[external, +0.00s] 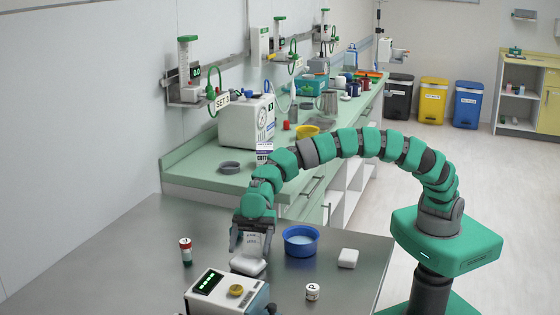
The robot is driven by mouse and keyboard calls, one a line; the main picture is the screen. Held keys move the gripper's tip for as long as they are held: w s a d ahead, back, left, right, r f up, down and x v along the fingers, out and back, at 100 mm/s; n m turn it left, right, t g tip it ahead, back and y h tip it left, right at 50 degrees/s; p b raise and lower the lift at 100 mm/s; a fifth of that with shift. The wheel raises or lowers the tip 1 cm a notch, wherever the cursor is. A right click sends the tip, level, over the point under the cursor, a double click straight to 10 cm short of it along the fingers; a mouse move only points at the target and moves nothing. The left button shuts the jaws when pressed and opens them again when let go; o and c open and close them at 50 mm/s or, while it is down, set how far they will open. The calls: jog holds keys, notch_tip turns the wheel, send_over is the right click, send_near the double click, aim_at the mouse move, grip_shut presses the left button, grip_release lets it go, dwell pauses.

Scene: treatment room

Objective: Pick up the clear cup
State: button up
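My gripper (252,246) points down over the steel table, left of the blue bowl. A pale, whitish cup-like thing with faint marks (254,243) shows between its two fingers; it may be the clear cup, but the view is too small to be sure. The fingers stand on either side of it. I cannot tell whether they touch it or whether it is lifted. A white block-like thing (248,266) lies just below and in front of it.
On the steel table (345,222) stand a blue bowl (301,241), a red-and-white vial (186,251), a small white block (348,258), a labelled white jar (312,292) and a device with a green display (226,293). A green counter (200,178) with equipment is behind.

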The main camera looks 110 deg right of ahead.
jog(key=c, duration=0.9)
jog(key=shift+o, duration=0.2)
